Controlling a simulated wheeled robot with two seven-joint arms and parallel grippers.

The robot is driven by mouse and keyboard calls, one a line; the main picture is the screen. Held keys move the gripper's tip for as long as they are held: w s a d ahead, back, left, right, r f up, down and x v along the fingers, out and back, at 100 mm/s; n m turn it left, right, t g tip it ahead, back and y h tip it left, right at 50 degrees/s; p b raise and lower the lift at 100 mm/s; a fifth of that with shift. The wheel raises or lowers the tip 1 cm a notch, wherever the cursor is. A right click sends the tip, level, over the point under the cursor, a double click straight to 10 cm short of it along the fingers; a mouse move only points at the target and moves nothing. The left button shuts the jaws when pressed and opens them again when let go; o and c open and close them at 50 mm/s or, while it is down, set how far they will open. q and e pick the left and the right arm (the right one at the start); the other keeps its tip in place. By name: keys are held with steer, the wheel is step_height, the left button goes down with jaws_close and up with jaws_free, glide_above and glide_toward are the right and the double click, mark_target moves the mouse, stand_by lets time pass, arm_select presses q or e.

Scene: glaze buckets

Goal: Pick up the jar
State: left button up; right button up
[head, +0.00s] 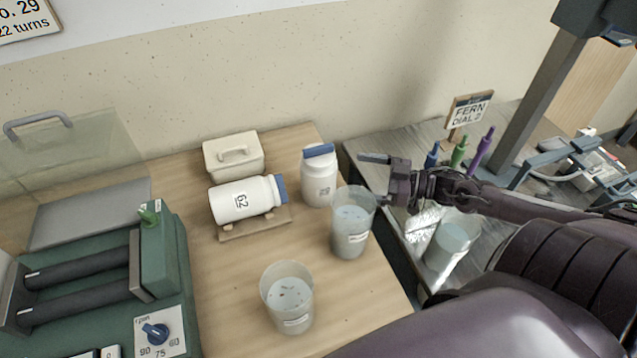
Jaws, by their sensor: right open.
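A white jar (243,200) with a blue lid and the number 62 lies on its side on a small wooden cradle (255,223) on the wooden table. A second white jar (319,178) with a blue cap stands upright to its right. My right gripper (374,176) reaches in from the right with its fingers pointing left. It is open and empty, apart from the upright jar and to its right, near the rim of a clear bucket. My left gripper is not in view.
Clear buckets of pale liquid stand at the table's right edge (352,232), front (288,305) and on the grey bench (449,245). A lidded white box (233,157) is behind the lying jar. A green roller machine (160,262) fills the left. Several coloured tools stand near the sign (470,110).

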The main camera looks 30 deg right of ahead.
mark_target(335, 171)
steer(key=x, duration=0.7)
steer(key=shift+w+a+r, duration=0.15)
steer(key=shift+w+r, duration=0.05)
steer(key=x, duration=0.4)
steer(key=shift+f, duration=0.1)
steer(key=c, duration=1.1)
steer(key=shift+w, duration=0.1)
steer(key=shift+c, duration=0.5)
steer(key=shift+r, duration=0.35)
